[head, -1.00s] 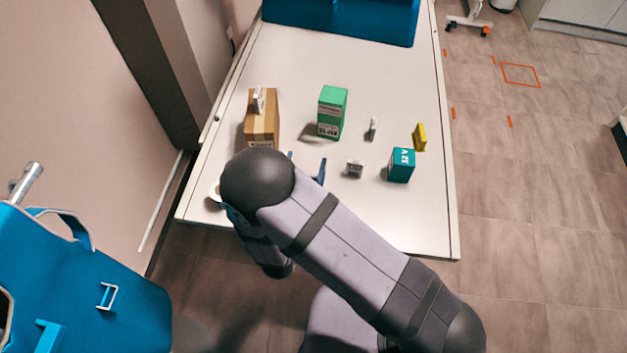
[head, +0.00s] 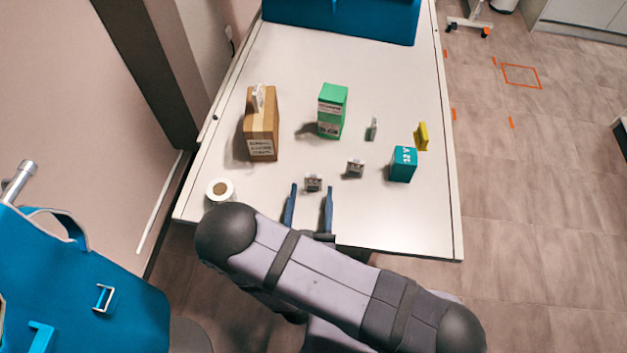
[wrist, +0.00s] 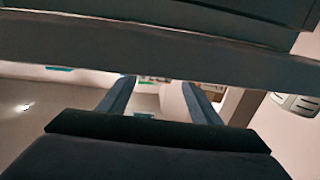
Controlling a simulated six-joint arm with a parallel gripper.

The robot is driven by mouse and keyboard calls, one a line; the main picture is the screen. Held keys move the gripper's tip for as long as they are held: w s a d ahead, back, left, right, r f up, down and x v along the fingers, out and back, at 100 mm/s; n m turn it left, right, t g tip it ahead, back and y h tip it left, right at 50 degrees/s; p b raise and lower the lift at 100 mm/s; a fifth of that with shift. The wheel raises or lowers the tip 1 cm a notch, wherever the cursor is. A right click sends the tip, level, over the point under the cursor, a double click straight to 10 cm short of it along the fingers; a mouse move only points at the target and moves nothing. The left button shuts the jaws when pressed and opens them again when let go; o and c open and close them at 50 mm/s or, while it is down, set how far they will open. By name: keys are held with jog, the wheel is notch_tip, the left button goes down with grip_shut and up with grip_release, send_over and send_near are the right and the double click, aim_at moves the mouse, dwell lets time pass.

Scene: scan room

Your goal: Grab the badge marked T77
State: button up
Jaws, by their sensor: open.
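Several small badge-like pieces stand on the white table. One grey-white badge (head: 313,182) is nearest my gripper. A second (head: 355,169) stands to its right, a third (head: 372,129) farther back, and another pale one (head: 258,98) is on top of a cardboard box (head: 262,125). A yellow piece (head: 421,136) stands at the right. Their markings are too small to read, so I cannot tell which is T77. My gripper (head: 311,190) is open and empty, its blue fingers pointing at the nearest badge. Both fingers also show in the wrist view (wrist: 158,95).
A green box (head: 332,111) stands behind the badges. A teal box marked 12 V (head: 403,164) is at the right. A white tape roll (head: 219,191) is at the front left. A blue bin (head: 345,20) closes the back. The table's front right is clear.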

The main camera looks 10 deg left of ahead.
aim_at(313, 181)
jog(key=shift+w+a, duration=0.1)
jog(key=shift+w, duration=2.55)
jog(key=c, duration=1.1)
